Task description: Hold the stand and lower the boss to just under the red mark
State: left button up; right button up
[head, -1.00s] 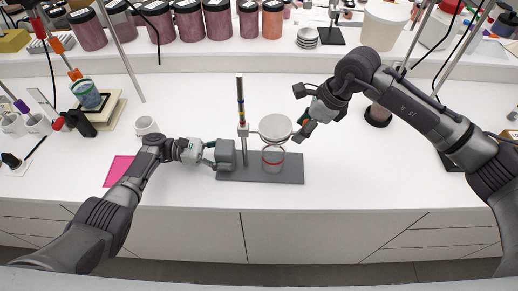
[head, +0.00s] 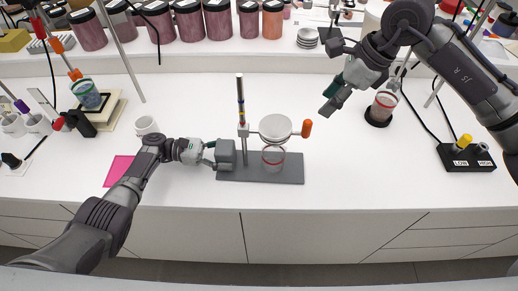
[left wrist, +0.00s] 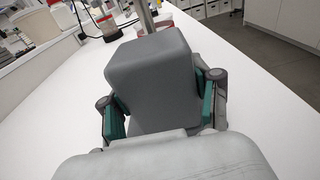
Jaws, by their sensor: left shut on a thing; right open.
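The stand has a flat grey base plate (head: 260,176), a grey block (head: 226,153) at its left end and an upright rod (head: 240,92) with coloured bands. The boss (head: 243,130) sits on the rod below the bands; which band is the red mark is too small to tell. A pale round plate (head: 275,127) and an orange handle (head: 307,128) extend right from it. A clear, red-ringed jar (head: 273,158) stands below the plate. My left gripper (head: 210,155) is shut on the block, which also fills the left wrist view (left wrist: 155,80). My right gripper (head: 334,102) is open and empty, right of the handle and apart from it.
A white mug (head: 146,126) and a pink sheet (head: 118,170) lie left of the stand. Another jar (head: 383,105) on a black base and a black control box (head: 467,158) stand to the right. Pigment jars (head: 188,20) line the back shelf.

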pick_arm(q)
jog(key=shift+s+f, duration=0.2)
jog(key=shift+f, duration=0.2)
jog(key=o, duration=1.6)
jog(key=shift+w, duration=0.2)
jog(key=shift+c, duration=0.2)
jog(key=shift+r, duration=0.15)
jog(key=a, duration=0.7)
jog(key=shift+w+a+r, duration=0.2)
jog(key=shift+a+r, duration=0.1)
jog(key=shift+r, duration=0.1)
